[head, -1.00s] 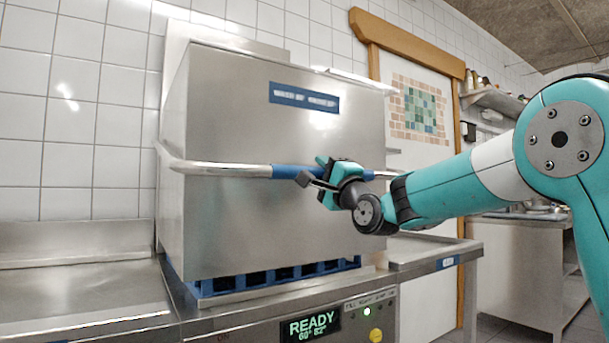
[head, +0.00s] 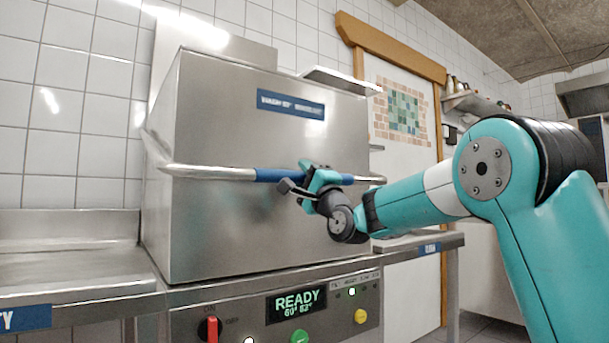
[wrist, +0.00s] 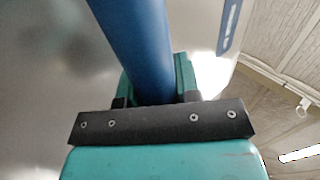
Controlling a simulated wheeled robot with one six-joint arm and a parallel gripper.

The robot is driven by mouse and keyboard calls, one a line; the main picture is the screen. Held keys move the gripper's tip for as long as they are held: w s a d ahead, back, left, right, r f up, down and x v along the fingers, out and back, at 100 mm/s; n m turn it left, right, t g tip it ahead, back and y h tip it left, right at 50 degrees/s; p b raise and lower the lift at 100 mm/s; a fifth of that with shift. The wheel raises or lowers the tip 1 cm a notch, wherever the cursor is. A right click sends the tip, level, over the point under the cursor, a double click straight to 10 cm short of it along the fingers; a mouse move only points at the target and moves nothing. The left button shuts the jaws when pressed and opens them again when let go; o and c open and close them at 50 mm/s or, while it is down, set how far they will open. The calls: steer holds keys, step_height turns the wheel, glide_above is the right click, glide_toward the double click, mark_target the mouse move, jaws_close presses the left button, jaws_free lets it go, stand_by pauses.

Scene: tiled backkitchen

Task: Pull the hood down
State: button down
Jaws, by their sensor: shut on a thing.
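The hood (head: 235,225) is a large steel box in the head view. Its lower edge meets the machine front, and no gap shows beneath it. A bar handle (head: 212,172) runs across its front, with a blue grip sleeve (head: 277,175) in the middle. My gripper (head: 306,180) is shut on the blue sleeve, toward its right part. In the wrist view the blue sleeve (wrist: 138,45) passes between the jaws of my gripper (wrist: 158,85). The fingertips are partly hidden behind the bar.
The control panel (head: 270,310) below the hood has a lit READY display, a red switch and round buttons. Steel counters stand to the left (head: 75,265) and right (head: 405,243). A wood-framed door (head: 395,170) stands behind on the right.

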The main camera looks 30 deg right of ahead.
steer(key=c, duration=0.8)
jaws_free()
steer(key=shift+w+f, duration=0.3)
steer(key=shift+f, duration=0.55)
steer(key=shift+r, duration=0.1)
steer(key=shift+s, duration=0.1)
steer(key=b+v, duration=0.7)
steer(key=v, duration=1)
steer(key=shift+s+r, duration=0.15)
steer(key=shift+s, duration=0.15)
